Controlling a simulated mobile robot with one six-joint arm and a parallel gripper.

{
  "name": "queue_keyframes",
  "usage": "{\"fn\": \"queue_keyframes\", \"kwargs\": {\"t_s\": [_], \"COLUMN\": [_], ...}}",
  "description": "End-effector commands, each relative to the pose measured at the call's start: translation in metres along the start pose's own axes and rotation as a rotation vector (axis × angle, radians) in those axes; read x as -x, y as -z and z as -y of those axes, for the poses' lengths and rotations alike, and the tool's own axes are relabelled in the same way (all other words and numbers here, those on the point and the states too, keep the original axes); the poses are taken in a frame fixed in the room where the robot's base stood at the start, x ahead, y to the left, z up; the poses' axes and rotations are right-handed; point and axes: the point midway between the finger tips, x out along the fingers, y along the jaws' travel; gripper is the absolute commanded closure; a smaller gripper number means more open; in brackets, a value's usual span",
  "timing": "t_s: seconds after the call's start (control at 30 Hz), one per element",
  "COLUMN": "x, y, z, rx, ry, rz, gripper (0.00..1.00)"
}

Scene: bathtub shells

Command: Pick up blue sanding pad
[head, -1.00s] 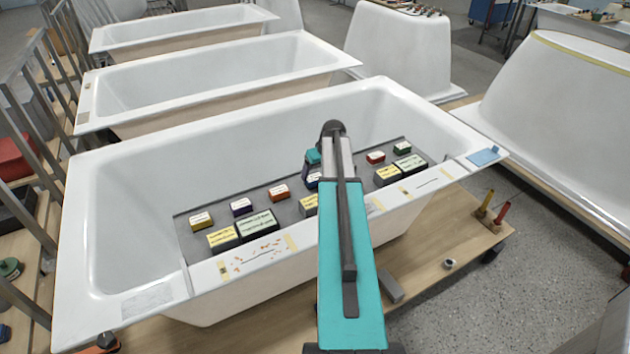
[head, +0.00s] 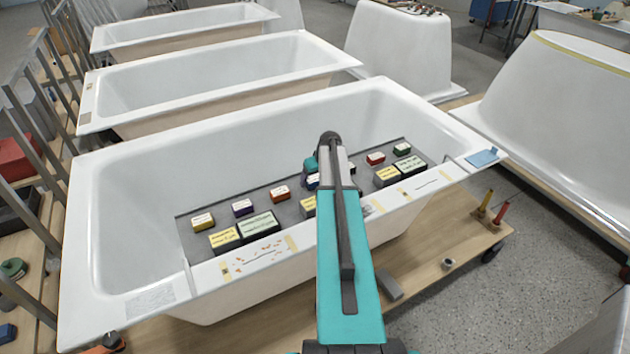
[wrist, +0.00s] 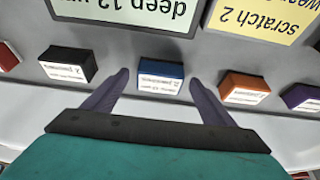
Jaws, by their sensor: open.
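The blue sanding pad (wrist: 160,77) is a small block with a white label, lying on the grey board. In the wrist view it lies ahead of and between the two spread fingers of my gripper (wrist: 158,88). The fingers are open and hold nothing; I cannot tell whether either one touches the pad. In the head view only a sliver of the blue pad (head: 312,182) shows beside my arm, which hides the rest of it and the gripper's fingertips.
The grey board (head: 200,240) spans the white bathtub (head: 120,190). A black pad (wrist: 68,64) and an orange-red pad (wrist: 244,87) flank the blue one, with a gap on each side. Larger green (head: 258,224) and yellow (head: 225,238) labelled blocks stand nearby.

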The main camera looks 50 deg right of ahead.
Motion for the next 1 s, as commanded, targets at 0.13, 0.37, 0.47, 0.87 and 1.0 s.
{"fn": "queue_keyframes", "kwargs": {"t_s": [0.13, 0.37, 0.47, 0.87, 1.0], "x": [-0.0094, -0.0117, -0.0116, -0.0115, -0.0115], "y": [0.0004, -0.0007, -0.0007, -0.0006, -0.0006], "z": [-0.0003, -0.0011, -0.0011, -0.001, -0.001], "rx": [0.0, -0.001, -0.001, -0.001, -0.001], "ry": [0.0, -0.001, 0.0, 0.0, 0.0], "rz": [0.001, 0.0, 0.0, 0.0, 0.0], "gripper": [0.22, 0.22, 0.22, 0.4, 0.64]}}
